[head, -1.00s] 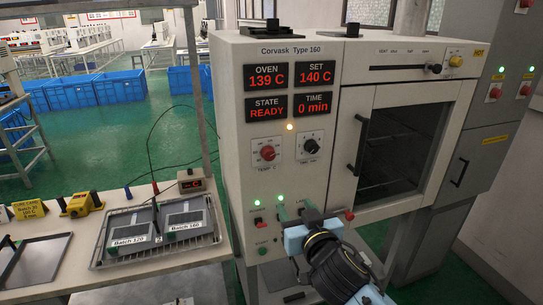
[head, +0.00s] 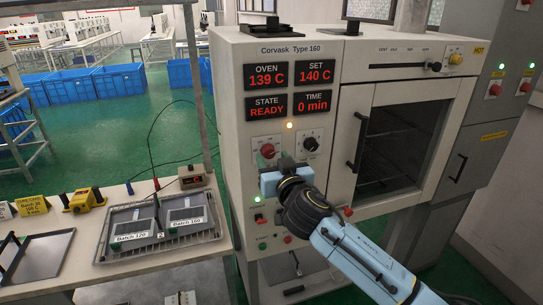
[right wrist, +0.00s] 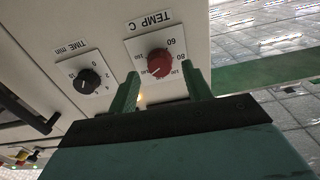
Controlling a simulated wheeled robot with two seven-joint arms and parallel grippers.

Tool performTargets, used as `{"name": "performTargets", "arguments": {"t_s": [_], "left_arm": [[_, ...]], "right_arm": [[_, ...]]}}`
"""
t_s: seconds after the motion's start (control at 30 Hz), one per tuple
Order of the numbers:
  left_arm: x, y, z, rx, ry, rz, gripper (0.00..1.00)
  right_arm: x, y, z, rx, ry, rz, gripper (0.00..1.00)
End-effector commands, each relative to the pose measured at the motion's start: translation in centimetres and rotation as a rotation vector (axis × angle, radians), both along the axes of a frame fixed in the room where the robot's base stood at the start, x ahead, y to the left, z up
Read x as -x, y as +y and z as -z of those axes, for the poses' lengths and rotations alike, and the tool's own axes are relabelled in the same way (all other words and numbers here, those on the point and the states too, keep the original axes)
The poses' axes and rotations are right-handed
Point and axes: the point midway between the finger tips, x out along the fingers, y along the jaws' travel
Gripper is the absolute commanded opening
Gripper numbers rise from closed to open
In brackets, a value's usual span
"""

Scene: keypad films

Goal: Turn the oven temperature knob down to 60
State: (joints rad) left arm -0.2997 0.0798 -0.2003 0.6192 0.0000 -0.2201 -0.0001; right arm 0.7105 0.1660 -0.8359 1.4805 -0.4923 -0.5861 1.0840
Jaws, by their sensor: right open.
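The red temperature knob (head: 267,150) is on the oven's (head: 232,70) front panel, below the displays. It also shows in the right wrist view (right wrist: 160,63), upside down, on a white plate marked TEMP C. The set display (head: 315,72) reads 140 C and the oven display (head: 266,76) reads 139 C. My right gripper (head: 272,162) is at the panel, just in front of the knob. In the right wrist view its green fingers (right wrist: 161,82) are open, one toward each side of the knob, with nothing between them gripped. Whether they touch it is unclear. My left gripper is not in view.
The black time knob (head: 311,144) sits close to the right of the red knob. Below are panel buttons and switches (head: 262,225), partly behind my right arm. The oven door handle (head: 358,145) stands out further right. A bench (head: 150,270) with a tray is at left.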

Motion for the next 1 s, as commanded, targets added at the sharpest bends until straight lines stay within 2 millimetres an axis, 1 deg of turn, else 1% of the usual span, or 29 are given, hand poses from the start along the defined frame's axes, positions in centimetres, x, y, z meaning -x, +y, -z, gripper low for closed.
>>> {"name": "performTargets", "arguments": {"t_s": [0.1,0.23,0.6,0.93,1.0], "left_arm": [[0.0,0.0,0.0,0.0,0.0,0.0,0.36],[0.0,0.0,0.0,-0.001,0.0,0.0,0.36],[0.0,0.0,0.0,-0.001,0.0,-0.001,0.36],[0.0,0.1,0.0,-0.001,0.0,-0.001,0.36],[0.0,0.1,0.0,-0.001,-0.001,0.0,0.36]], "right_arm": [[-1.1,0.4,0.0,0.001,0.0,0.001,0.49],[-1.8,0.6,0.0,0.001,0.0,0.0,0.49],[-2.1,0.7,0.0,0.0,0.001,0.0,0.49],[-2.1,0.7,0.0,0.0,0.001,0.0,0.06],[-2.1,0.7,0.0,0.001,0.001,0.0,0.05]]}}
